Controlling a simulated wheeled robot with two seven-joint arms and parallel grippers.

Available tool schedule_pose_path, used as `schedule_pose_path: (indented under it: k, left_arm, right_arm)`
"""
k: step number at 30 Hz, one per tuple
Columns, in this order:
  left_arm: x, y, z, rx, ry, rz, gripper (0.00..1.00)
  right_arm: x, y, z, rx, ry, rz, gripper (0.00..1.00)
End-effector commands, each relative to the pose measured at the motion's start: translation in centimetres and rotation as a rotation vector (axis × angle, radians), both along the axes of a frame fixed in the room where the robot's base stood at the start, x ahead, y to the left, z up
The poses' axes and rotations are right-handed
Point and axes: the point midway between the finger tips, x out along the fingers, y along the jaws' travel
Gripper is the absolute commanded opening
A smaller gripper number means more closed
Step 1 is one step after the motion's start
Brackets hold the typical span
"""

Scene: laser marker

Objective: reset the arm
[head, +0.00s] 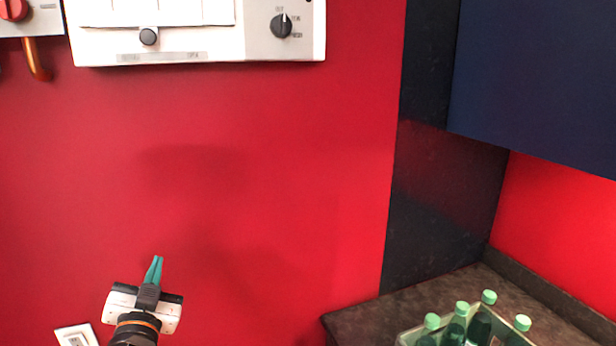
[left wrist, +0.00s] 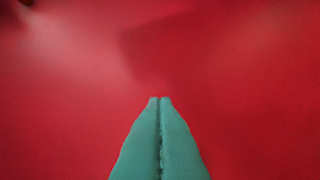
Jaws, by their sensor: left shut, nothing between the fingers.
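My left gripper (head: 155,268) shows at the lower left of the head view, with its teal fingers pointing up in front of the red wall (head: 270,170). The fingers are closed together with nothing between them. In the left wrist view the two teal fingers (left wrist: 160,100) meet along their length, and only red wall lies beyond their tips. My right gripper is in neither view.
A white panel (head: 200,50) with a dark knob (head: 281,26) is on the wall at the top. A crate (head: 408,338) of green-capped bottles (head: 462,309) stands on the dark counter (head: 375,311) at lower right. A dark blue cabinet (head: 540,80) hangs above. A white wall plate (head: 77,335) is at lower left.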

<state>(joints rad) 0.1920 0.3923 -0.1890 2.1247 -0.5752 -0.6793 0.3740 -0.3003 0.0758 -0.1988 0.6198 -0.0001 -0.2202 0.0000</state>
Motion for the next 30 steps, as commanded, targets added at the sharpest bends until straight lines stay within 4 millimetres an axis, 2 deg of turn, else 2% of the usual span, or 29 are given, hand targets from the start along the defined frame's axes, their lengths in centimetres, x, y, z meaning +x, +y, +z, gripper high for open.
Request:
schedule_pose_path:
  k: [1, 3, 5, 6, 9, 10, 12, 15, 19, 25, 27, 30]
  left_arm:
    - [-1.5, -0.1, -3.9, -0.057, 0.117, 0.019, 0.00]
    - [-3.7, -0.3, -8.8, -0.122, 0.278, 0.045, 0.00]
    - [-6.1, -0.6, -12.7, -0.172, 0.419, 0.062, 0.00]
    - [-7.9, -0.9, -15.2, -0.203, 0.515, 0.071, 0.00]
    - [-12.8, -1.9, -20.4, -0.266, 0.742, 0.081, 0.00]
    - [-14.2, -2.3, -21.6, -0.282, 0.802, 0.081, 0.00]
    - [-17.2, -3.1, -23.9, -0.311, 0.926, 0.077, 0.00]
    - [-21.1, -4.1, -26.2, -0.343, 1.075, 0.067, 0.00]
    - [-25.6, -5.3, -28.1, -0.374, 1.239, 0.048, 0.00]
    - [-32.1, -7.1, -29.6, -0.417, 1.458, 0.004, 0.00]
    - [-30.9, -7.0, -32.5, -0.410, 1.453, 0.010, 0.00]
    - [-30.3, -7.1, -35.7, -0.409, 1.461, 0.012, 0.00]
  right_arm:
    - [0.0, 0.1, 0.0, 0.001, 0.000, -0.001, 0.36]
    - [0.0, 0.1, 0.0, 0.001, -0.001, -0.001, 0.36]
    - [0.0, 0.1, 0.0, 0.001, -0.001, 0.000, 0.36]
    - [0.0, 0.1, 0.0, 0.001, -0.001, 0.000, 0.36]
    - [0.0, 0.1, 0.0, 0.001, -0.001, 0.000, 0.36]
    - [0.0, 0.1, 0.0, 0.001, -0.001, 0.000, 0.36]
    - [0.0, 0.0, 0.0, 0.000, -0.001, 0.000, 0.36]
    - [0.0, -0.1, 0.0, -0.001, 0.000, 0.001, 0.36]
    - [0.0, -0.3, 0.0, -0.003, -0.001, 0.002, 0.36]
    - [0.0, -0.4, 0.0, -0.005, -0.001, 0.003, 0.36]
    - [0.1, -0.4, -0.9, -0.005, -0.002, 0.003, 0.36]
    - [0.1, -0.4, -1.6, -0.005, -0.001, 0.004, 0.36]
